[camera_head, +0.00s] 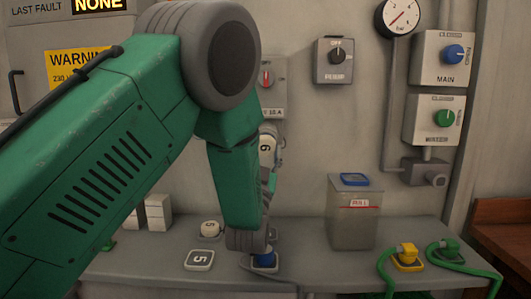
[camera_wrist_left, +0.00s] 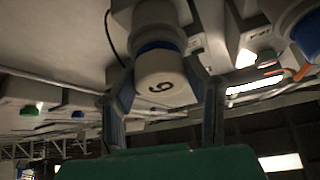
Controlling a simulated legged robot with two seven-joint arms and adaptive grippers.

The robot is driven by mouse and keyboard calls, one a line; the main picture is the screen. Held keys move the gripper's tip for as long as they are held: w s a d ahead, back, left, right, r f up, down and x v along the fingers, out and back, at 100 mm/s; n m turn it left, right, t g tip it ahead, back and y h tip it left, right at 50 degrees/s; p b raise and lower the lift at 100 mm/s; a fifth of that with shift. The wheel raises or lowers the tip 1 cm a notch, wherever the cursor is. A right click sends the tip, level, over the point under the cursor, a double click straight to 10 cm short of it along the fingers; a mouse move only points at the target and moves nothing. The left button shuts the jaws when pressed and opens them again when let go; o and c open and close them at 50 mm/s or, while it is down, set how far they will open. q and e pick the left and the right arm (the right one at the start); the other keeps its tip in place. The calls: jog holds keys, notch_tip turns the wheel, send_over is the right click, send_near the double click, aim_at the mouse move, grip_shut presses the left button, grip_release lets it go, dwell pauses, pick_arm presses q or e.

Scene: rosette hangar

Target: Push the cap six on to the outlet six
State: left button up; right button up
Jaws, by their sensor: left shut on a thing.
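The cap six (camera_head: 267,148), a white cylinder marked 6, is up by the back wall in the head view, partly behind my arm. My left gripper (camera_head: 270,172) is shut on it from below. In the left wrist view the cap six (camera_wrist_left: 162,88) sits between the two fingers of the left gripper (camera_wrist_left: 164,96). A blue band (camera_wrist_left: 158,47) and a wider white round part (camera_wrist_left: 155,13) show beyond the cap, in line with it. I cannot tell the outlet six apart there, nor whether the cap is seated. My right gripper is not in view.
A white cap (camera_head: 210,228) and a plate marked 5 (camera_head: 199,260) are on the bench, near a blue plug (camera_head: 264,259). A grey bin (camera_head: 352,215) stands right of my arm.

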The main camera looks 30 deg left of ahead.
pick_arm(q)
jog(key=shift+w+a, duration=0.2)
jog(key=shift+w, duration=0.2)
dwell(0.8)
jog(key=o, duration=1.5)
jog(key=shift+c, duration=0.2)
jog(key=v, duration=1.2)
jog(key=shift+w, duration=0.1)
